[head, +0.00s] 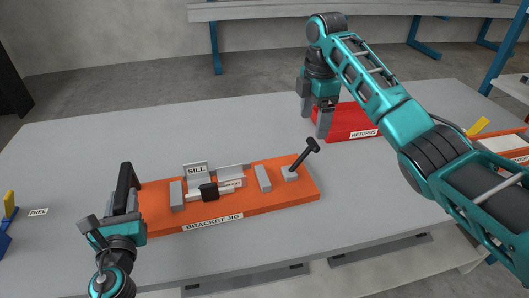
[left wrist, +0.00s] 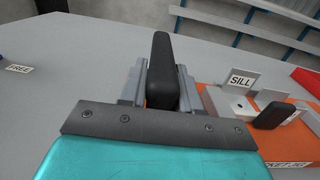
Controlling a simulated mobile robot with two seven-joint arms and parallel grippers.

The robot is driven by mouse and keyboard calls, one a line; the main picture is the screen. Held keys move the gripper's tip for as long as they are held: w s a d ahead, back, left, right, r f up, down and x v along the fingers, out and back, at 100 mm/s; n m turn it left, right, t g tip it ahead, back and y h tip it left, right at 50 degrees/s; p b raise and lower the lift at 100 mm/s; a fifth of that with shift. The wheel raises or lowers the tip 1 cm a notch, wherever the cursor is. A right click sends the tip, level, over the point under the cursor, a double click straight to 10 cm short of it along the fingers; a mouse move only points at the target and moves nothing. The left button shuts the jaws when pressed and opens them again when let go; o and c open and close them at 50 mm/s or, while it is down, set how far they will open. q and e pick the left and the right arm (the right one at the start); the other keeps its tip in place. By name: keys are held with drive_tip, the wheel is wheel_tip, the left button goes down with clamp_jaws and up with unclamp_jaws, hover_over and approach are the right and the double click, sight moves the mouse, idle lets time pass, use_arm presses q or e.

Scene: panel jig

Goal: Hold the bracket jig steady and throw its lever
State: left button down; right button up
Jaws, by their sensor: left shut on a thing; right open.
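The bracket jig (head: 240,208) is an orange base plate lying on the grey table, with grey blocks, a plate marked SILL and a front label BRACKET JIG. It also shows at the right of the left wrist view (left wrist: 213,105). Its lever (head: 305,155) is a dark rod with a black knob, leaning up to the right at the jig's right end. My left gripper (head: 126,208) is shut on the black handle (left wrist: 161,72) at the jig's left end. My right gripper (head: 314,124) is open and empty, pointing down above and behind the lever, apart from it.
A red tray (head: 350,122) labelled RETURNS stands behind my right gripper. A FREE label (head: 38,212) lies on the left of the table (head: 90,150), with a blue and yellow item (head: 8,215) at the left edge. The table between FREE and the jig is clear.

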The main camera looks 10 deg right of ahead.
sight(309, 147)
wheel_tip(309, 147, down, 12)
idle(0.5)
drive_tip(key=c, duration=1.4)
drive_tip(key=shift+c, duration=0.2)
